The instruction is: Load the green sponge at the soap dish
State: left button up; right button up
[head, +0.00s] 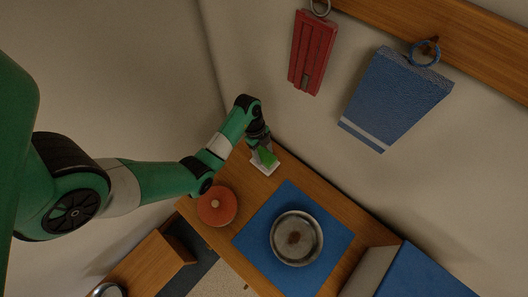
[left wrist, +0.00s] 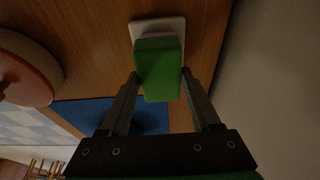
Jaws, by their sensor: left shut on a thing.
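The green sponge (head: 267,157) is between the fingers of my left gripper (head: 263,149), directly over the soap dish. In the left wrist view the sponge (left wrist: 158,80) sits between the two fingertips, and my left gripper (left wrist: 160,72) is shut on it. The pale, square soap dish (head: 264,168) lies on the wooden counter near the wall. It also shows behind the sponge in the left wrist view (left wrist: 177,25), with a pinkish edge between them. I cannot tell whether the sponge touches the dish. My right gripper is not in view.
A round orange-red object (head: 208,212) stands on the counter left of the dish. A metal pan (head: 296,259) rests on a blue mat (head: 258,237).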

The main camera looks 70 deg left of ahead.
aim_at(263, 154)
pick_arm(q)
jog(key=shift+r+p, duration=2.7)
jog(key=shift+r, duration=0.45)
jog(key=shift+f, duration=0.1)
jog(key=shift+a, duration=0.1)
